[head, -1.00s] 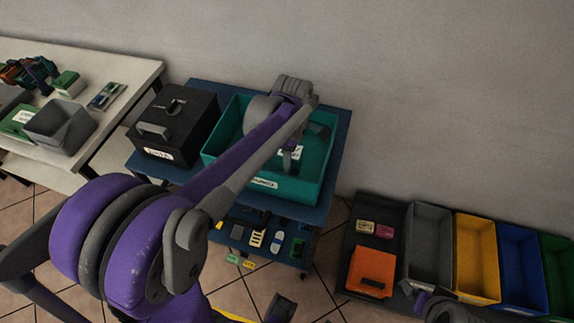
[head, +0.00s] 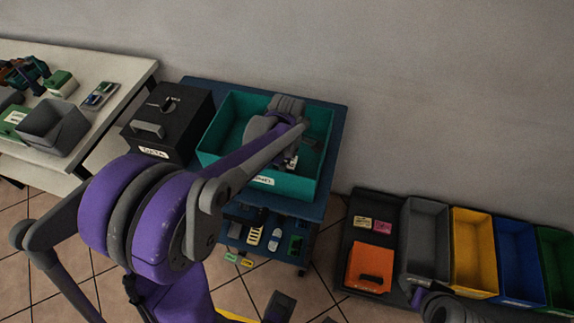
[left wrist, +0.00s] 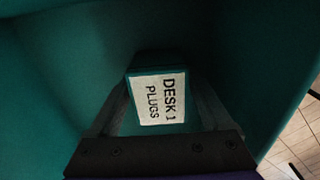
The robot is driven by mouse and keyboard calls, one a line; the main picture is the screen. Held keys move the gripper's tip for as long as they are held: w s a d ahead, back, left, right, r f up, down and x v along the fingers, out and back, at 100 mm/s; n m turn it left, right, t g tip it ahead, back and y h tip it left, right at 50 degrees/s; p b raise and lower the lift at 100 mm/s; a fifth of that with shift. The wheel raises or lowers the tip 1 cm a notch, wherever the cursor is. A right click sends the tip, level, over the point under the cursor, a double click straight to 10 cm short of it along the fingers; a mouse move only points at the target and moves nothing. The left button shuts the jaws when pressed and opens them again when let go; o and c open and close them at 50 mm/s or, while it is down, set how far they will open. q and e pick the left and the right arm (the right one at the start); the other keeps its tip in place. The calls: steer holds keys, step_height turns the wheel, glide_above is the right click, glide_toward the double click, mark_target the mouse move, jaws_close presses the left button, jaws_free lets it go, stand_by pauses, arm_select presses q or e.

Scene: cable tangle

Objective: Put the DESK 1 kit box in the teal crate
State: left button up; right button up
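The teal crate (head: 215,143) stands on the blue cart (head: 338,120) in the head view, with a white label on its front. My left gripper (left wrist: 157,95) is down inside the crate, its fingers on either side of the DESK 1 kit box. This teal box (left wrist: 158,66) has a white label reading "DESK 1 PLUGS" (left wrist: 161,98). The fingers appear closed against its sides. In the head view my left arm hides most of the box, though a bit of its label shows. I cannot tell whether the box touches the crate floor. My right gripper does not show.
A black lidded box (head: 185,118) stands left of the crate. Several small items lie on the cart's lower shelf (head: 255,250). A white table (head: 125,80) is at left. At right are grey (head: 425,240), yellow (head: 472,245) and blue (head: 520,262) bins and an orange box (head: 368,268).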

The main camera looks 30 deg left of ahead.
arm_select(q)
steer(key=shift+o, duration=0.8)
steer(key=shift+r, duration=0.2)
step_height(320, 180, up, 12)
steer(key=shift+p, duration=0.75)
